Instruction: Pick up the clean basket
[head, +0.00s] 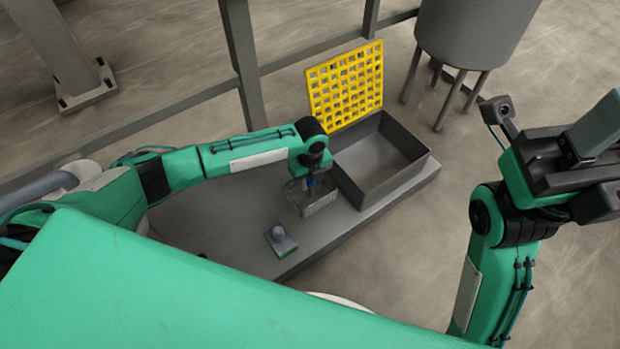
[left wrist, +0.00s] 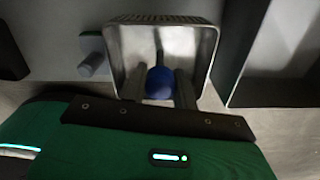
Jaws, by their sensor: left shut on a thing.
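The basket (head: 320,201) is a small grey metal tray with rounded corners and a blue knob (left wrist: 160,83). In the head view it is at the middle bench, just left of the open grey box. In the left wrist view the basket (left wrist: 117,55) fills the top middle. My left gripper (head: 309,181) is above the basket, its two fingers shut on the blue knob. I cannot tell whether the basket touches the bench. My right gripper (head: 590,160) is at the far right, away from the basket; its finger state is unclear.
The open grey box (head: 394,181) has a yellow grid lid (head: 345,85) standing up at its back. A small grey cylinder on a green-edged plate (head: 281,242) sits in front of the basket. A grey tank on legs (head: 470,35) stands behind right. Grey rails (head: 240,60) run behind the bench.

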